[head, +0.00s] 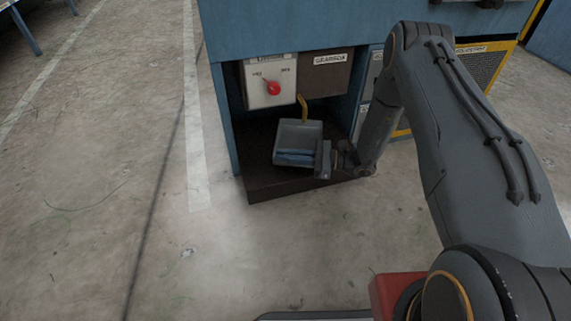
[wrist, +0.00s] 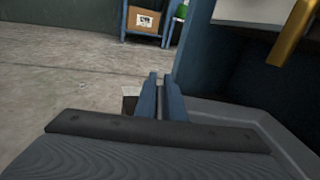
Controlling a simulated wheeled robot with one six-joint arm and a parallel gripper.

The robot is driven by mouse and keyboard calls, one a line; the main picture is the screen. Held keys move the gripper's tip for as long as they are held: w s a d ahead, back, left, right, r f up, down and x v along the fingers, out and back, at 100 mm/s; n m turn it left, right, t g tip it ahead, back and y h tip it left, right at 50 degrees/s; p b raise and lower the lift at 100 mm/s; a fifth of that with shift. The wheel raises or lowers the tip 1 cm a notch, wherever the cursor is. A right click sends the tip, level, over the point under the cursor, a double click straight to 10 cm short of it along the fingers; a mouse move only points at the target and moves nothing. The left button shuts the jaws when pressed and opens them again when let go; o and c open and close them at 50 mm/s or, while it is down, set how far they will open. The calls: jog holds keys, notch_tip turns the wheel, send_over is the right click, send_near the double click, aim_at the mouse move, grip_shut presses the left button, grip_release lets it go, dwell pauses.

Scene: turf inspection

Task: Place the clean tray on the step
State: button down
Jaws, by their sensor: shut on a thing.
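The grey tray (head: 299,133) is in the lower opening of the blue cabinet, over the dark step (head: 262,187) at its foot. Its inside looks empty apart from a blue strip along the near side. My gripper (head: 324,160) is shut on the tray at its near right side. Whether the tray rests on the step or hangs just above it, I cannot tell. In the wrist view the tray's rim (wrist: 252,115) runs to the right of my gripper (wrist: 161,85). The grip itself is partly hidden.
A yellow spout (head: 303,108) hangs just behind the tray, below a panel with a red knob (head: 273,88). The blue cabinet walls (head: 226,115) enclose the opening left and right. The concrete floor (head: 230,255) in front is clear.

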notch_tip(320, 180, down, 3)
jog(key=shift+b, duration=0.6)
jog(key=shift+r, duration=0.1)
jog(key=c, duration=1.8)
grip_release()
jog(key=shift+c, duration=0.2)
